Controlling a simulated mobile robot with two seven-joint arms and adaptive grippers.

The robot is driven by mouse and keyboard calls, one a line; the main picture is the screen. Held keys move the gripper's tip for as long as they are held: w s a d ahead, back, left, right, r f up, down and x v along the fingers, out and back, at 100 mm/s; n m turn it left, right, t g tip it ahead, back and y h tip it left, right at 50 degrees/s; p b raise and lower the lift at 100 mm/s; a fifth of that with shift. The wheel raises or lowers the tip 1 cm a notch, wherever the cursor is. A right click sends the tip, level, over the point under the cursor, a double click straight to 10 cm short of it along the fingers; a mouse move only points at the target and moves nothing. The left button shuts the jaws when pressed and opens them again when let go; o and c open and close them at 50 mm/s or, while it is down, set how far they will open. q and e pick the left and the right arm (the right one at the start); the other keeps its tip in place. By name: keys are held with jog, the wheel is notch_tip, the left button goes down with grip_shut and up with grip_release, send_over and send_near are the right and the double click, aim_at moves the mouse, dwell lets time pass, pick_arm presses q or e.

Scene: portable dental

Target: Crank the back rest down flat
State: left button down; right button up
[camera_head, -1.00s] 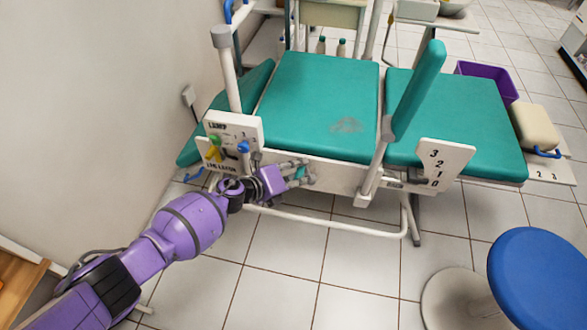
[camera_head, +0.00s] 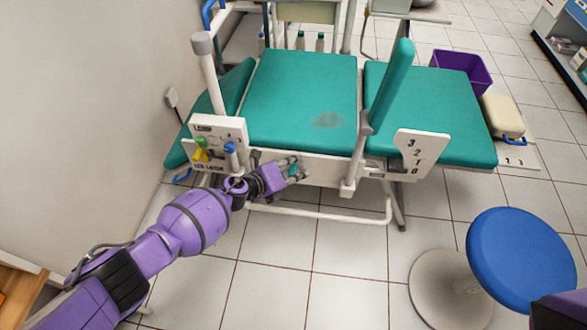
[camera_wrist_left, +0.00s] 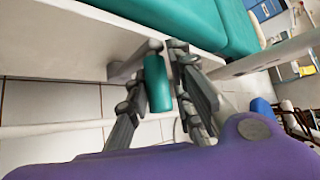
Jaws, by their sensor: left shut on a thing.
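The treatment couch has a teal middle pad (camera_head: 300,105), a teal right section (camera_head: 440,115) and a sloping left section (camera_head: 225,105). I cannot tell for sure which section is the back rest. My left gripper (camera_head: 291,170) is at the couch's white front rail. It is shut on a teal crank handle, which shows between the fingers in the left wrist view (camera_wrist_left: 157,84). A white scale plate (camera_head: 420,155) marked 3, 2, 1, 0 stands right of the gripper. My right gripper is out of view.
An upright teal pad (camera_head: 393,80) rises from the front rail. A blue stool (camera_head: 525,258) stands at the lower right. The tiled floor before the couch is clear.

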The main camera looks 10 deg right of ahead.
pick_arm(q)
jog(key=shift+d+r, duration=0.1)
jog(key=shift+d, duration=0.1)
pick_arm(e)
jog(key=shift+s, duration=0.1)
pick_arm(q)
jog(key=c, duration=1.7)
grip_release()
jog(key=shift+o, duration=0.4)
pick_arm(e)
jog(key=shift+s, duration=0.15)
pick_arm(q)
jog(key=shift+a, duration=0.15)
jog(key=shift+s+a+r, duration=0.15)
jog(key=shift+a+r, duration=0.05)
jog(key=shift+a, duration=0.2)
jog(key=v, duration=1.1)
jog(key=shift+s+d, duration=0.1)
jog(key=shift+s, duration=0.05)
